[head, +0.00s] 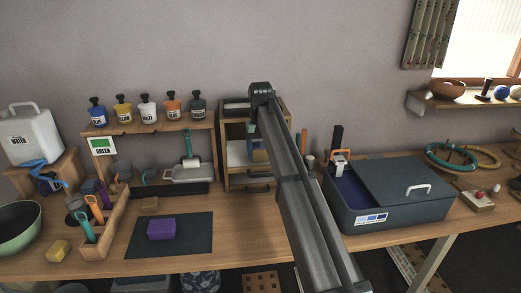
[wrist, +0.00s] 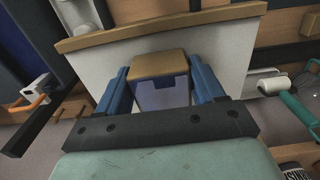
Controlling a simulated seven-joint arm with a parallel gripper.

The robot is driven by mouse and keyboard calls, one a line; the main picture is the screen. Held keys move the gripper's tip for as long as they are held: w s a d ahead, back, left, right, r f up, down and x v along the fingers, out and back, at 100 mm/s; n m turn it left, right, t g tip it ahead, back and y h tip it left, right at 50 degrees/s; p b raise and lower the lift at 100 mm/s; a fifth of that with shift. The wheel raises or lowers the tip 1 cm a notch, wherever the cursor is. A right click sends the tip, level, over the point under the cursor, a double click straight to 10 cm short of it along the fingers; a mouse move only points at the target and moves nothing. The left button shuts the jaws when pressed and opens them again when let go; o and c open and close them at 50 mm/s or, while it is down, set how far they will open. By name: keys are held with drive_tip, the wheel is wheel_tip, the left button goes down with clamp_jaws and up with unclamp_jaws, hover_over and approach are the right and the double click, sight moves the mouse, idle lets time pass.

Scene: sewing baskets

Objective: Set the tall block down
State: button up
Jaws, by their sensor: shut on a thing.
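My gripper (wrist: 160,84) is shut on a block (wrist: 158,66) in the wrist view, with one blue finger along each side. The block has a tan face and a grey-violet face with a notch-like mark. In the head view, part of the block (head: 260,155) shows at the wooden cabinet (head: 228,180), beside my arm. My arm hides much of the gripper there. I cannot tell whether the block touches the pale surface (wrist: 215,60) around it.
A blue-grey bin (head: 400,215) with a partly covering lid stands right of my arm. A wooden tool holder (head: 118,215) and a yellow block (head: 58,250) are at the left. Several bottles (head: 147,110) line the shelf. Bench space right of the mat is clear.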

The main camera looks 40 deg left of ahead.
sight(260, 147)
drive_tip(key=shift+f, duration=0.1)
drive_tip(key=o, duration=1.1)
wheel_tip(260, 147, up, 12)
idle(0.4)
